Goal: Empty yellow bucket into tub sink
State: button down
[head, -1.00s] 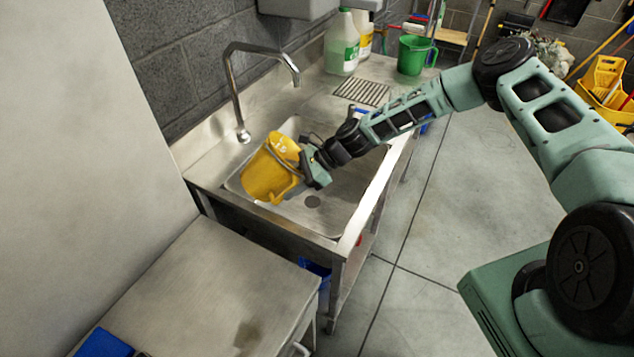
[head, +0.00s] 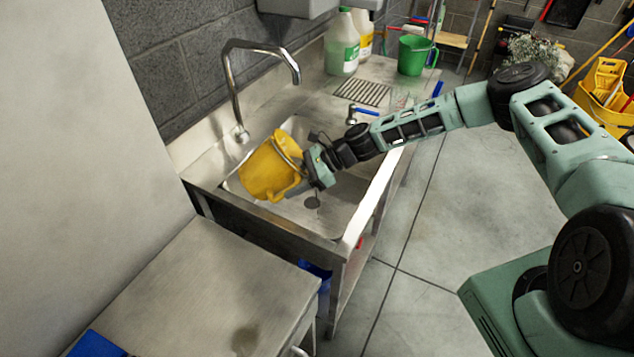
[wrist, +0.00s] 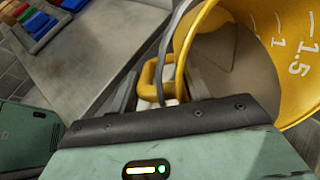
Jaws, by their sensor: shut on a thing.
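The yellow bucket (head: 262,172) hangs over the left part of the steel tub sink (head: 345,193), tilted with its rim toward the right. My gripper (head: 306,168) is at the rim side of the bucket and shut on its yellow handle. In the wrist view, the handle sits between the fingers (wrist: 160,88), and the bucket (wrist: 291,55) shows measuring marks inside. A grey-brown surface shows inside it; I cannot tell whether it is liquid. The drain (head: 312,203) lies below and right of the bucket. I cannot clearly see anything pouring.
A tall faucet (head: 233,95) stands behind the sink. Bottles (head: 342,45), a green jug (head: 414,54) and a drain grate (head: 362,92) are on the far counter. A steel table (head: 205,285) stands in front at left. Open floor (head: 440,200) lies right.

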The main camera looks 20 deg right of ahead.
jog(key=shift+d+f+y+b, duration=0.3)
jog(key=shift+f+y+b, duration=0.65)
jog(key=shift+b, duration=1.2)
jog(key=shift+d+f+y+b, duration=0.35)
jog(key=shift+y+b, duration=0.4)
jog(key=shift+b, duration=1.05)
